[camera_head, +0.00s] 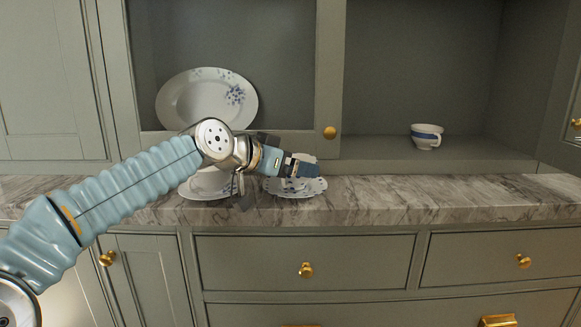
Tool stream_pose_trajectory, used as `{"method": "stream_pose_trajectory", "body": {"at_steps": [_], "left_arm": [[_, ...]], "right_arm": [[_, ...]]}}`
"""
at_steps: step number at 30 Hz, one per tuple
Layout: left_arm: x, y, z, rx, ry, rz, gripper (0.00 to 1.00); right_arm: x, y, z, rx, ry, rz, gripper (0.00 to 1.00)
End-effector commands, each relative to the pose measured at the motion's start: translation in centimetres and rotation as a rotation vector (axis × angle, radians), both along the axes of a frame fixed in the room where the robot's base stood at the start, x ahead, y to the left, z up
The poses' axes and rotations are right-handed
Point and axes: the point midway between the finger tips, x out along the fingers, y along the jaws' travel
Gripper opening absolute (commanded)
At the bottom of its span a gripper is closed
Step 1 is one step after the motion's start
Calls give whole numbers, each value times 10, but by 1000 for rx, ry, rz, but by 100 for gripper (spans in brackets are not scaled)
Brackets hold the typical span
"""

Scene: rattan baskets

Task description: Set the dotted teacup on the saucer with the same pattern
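My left arm comes in from the left, and its gripper (303,168) is over a scalloped saucer with blue markings (312,188) on the marble counter. A white cup-like piece (305,157) shows just behind the fingers, mostly hidden. I cannot tell whether the fingers hold it or whether it touches the saucer. To the left, a second saucer (190,193) lies on the counter with white china on it, partly covered by my wrist. A white teacup with a blue band (427,136) stands upright in the open right cabinet. Dots cannot be made out clearly. My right gripper is out of view.
A large white plate with blue flowers (190,98) leans upright in the left cabinet, behind my arm. A cabinet frame with a gold knob (329,132) stands close behind the gripper. The marble counter (430,197) is clear to the right.

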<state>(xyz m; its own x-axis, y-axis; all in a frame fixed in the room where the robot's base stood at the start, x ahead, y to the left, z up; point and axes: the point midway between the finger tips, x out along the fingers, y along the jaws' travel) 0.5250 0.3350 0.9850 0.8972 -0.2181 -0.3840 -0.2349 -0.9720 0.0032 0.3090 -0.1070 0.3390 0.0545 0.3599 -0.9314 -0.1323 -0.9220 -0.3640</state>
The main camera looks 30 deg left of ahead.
Motion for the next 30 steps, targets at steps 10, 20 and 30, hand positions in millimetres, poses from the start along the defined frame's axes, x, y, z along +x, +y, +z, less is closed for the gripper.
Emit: {"method": "stream_pose_trajectory", "body": {"at_steps": [10,20,30], "left_arm": [[0,0,-5,0,-2,1,57],[0,0,-6,0,-1,1,100],[-40,11,12,-2,-5,4,100]], "right_arm": [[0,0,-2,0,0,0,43],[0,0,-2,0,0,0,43],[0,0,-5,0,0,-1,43]]}}
